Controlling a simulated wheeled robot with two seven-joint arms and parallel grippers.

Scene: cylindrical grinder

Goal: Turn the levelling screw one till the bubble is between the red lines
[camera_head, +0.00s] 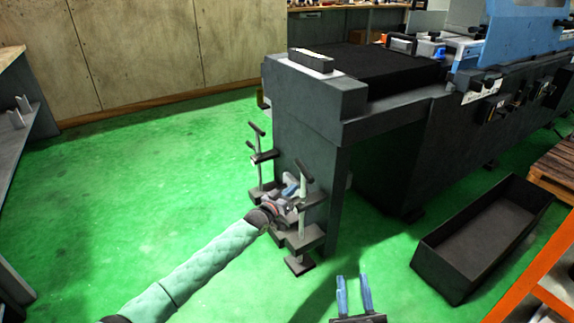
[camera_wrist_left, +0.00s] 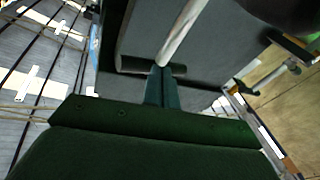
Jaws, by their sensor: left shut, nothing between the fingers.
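Two levelling screws with upright pale rods and dark T-handles stand at the near end of the grey machine: a rear one (camera_head: 260,170) and a front one (camera_head: 302,188). I cannot tell which is number one. My left gripper (camera_head: 290,190) is between them, close to the front screw's rod. In the left wrist view its fingers (camera_wrist_left: 160,76) are shut and empty, overlapping a dark crossbar (camera_wrist_left: 128,65) with a pale rod (camera_wrist_left: 180,32); contact is unclear. My right gripper (camera_head: 353,281) is open and empty above the floor. No bubble or red lines can be made out.
The grey machine body (camera_head: 310,110) fills the middle, with a small dark block (camera_head: 312,60) on its end. A black open bin (camera_head: 480,240) stands on the floor at right, near an orange frame (camera_head: 540,275). The green floor (camera_head: 150,180) at left is clear.

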